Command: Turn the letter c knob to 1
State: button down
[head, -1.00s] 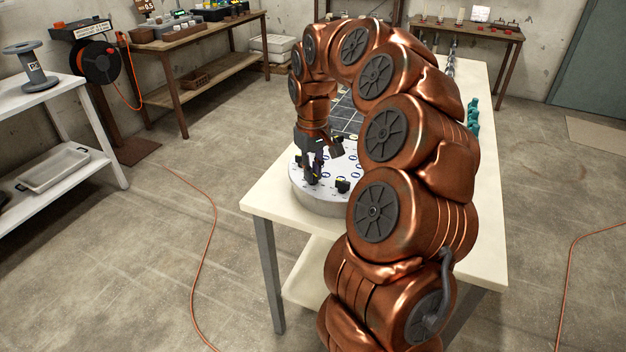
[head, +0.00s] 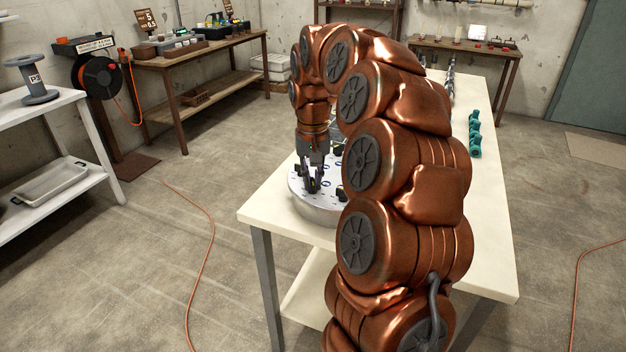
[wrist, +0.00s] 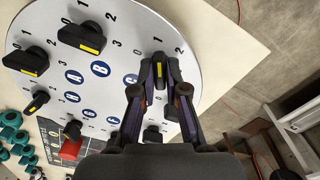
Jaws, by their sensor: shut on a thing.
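The round white dial plate (wrist: 35,85) carries several black knobs with yellow marks, printed digits and blue letter discs. It also shows on the table in the head view (head: 318,213), partly hidden by my arm. My gripper (wrist: 159,85) is shut on a black knob (wrist: 158,70) near the plate's edge. The blue disc (wrist: 131,80) beside this knob looks like C but is small. The knob's yellow mark stands nearly upright in the wrist picture, roughly toward the 1. In the head view my gripper (head: 313,184) points down onto the plate.
Other knobs (wrist: 82,38) stand close by on the plate, one (wrist: 26,60) further left. A red part (wrist: 71,148) and teal fittings (wrist: 12,135) lie beyond the plate; teal fittings also stand on the white table (head: 490,215). An orange cord (head: 207,260) lies on the floor.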

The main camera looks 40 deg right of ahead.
aim_at(312, 181)
jog(key=c, duration=1.2)
grip_release()
notch_tip(312, 181, up, 12)
jog(key=shift+a, duration=0.1)
dwell(0.5)
